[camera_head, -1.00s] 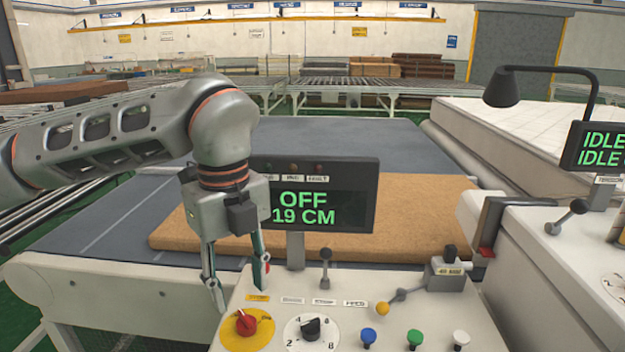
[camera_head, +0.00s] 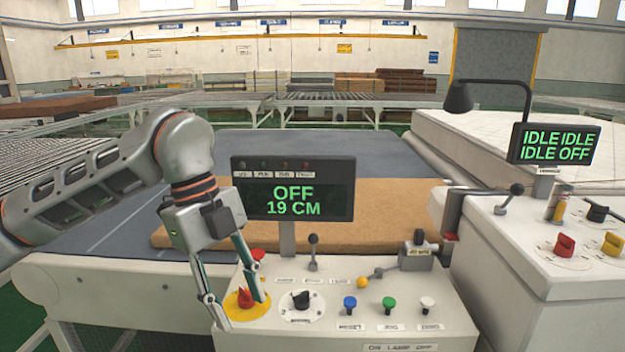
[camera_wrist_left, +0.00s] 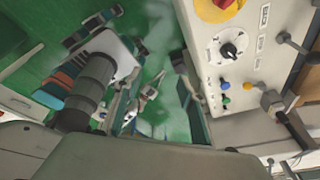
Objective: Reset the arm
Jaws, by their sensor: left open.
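My left arm comes in from the left in the head view. Its gripper (camera_head: 236,312) is open and empty, with its two fingers pointing down at the left front of the white control panel (camera_head: 265,335). The fingers straddle the red knob (camera_head: 246,298) on its yellow plate in the picture; I cannot tell whether they touch it. In the left wrist view the red knob (camera_wrist_left: 224,4) is at the top edge, with the black dial (camera_wrist_left: 230,49) below it. My right gripper is not in the head view.
A display (camera_head: 293,190) reading "OFF 19 CM" stands behind the panel. A foam slab (camera_head: 390,215) lies on the grey conveyor bed (camera_head: 300,145). Levers and coloured buttons (camera_head: 389,303) stand on the panel. A second console (camera_head: 500,260) reading IDLE is at the right.

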